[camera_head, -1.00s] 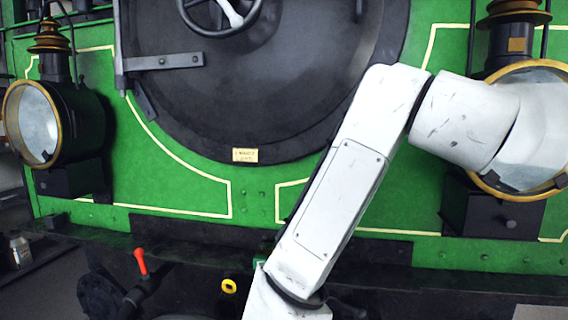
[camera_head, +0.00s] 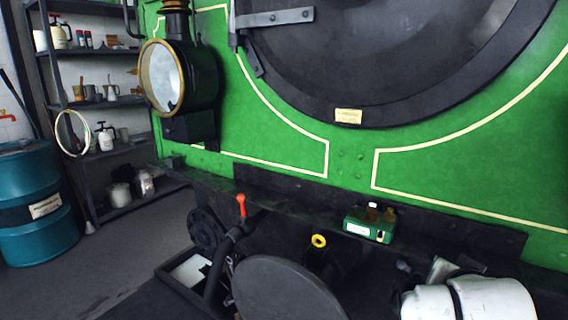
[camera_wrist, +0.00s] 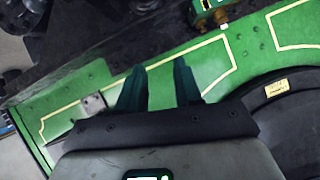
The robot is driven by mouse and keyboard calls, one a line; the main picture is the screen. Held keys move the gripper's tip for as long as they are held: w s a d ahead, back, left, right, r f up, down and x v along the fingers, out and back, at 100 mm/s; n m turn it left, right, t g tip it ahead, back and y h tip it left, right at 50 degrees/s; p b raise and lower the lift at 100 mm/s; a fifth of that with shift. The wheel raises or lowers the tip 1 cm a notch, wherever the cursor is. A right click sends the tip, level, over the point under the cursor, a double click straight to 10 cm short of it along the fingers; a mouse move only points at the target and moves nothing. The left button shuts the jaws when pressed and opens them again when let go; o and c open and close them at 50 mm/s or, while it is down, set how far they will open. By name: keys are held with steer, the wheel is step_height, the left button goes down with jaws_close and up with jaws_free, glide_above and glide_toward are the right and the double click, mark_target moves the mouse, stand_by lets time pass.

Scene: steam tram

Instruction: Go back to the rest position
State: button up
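My gripper (camera_wrist: 158,78) shows in the wrist view with its two dark fingers apart and nothing between them. Behind the fingers is the green front of the steam tram (camera_wrist: 75,92), with its cream lining. In the head view the tram's green front (camera_head: 290,120) fills the middle and right. My white arm is folded low at the lower right there, and the gripper's fingers cannot be made out.
A small green box with brass fittings (camera_head: 368,224) sits on the tram's front beam. A round lamp (camera_head: 162,78) projects at the left. A red-handled lever (camera_head: 241,203) and yellow ring (camera_head: 319,241) are below. A blue drum (camera_head: 30,200) and shelves (camera_head: 100,95) stand left; floor between is clear.

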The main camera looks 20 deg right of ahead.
steer(key=s+a+f+n+g+y, duration=0.25)
steer(key=s+a+f, duration=0.2)
steer(key=f, duration=0.55)
steer(key=s+a+f+n+g+y, duration=0.1)
steer(key=s+a+f+n+y, duration=0.2)
steer(key=s+f, duration=0.5)
steer(key=s+a+f+n+g+y, duration=0.2)
steer(key=s+a+f+n+g, duration=0.2)
steer(key=s+a+f, duration=0.3)
steer(key=s+f+n, duration=0.1)
steer(key=s+f, duration=0.3)
steer(key=s, duration=0.1)
steer(key=shift+f+n, duration=0.25)
steer(key=shift+n, duration=0.1)
steer(key=shift+a+g, duration=0.1)
steer(key=shift+g, duration=0.15)
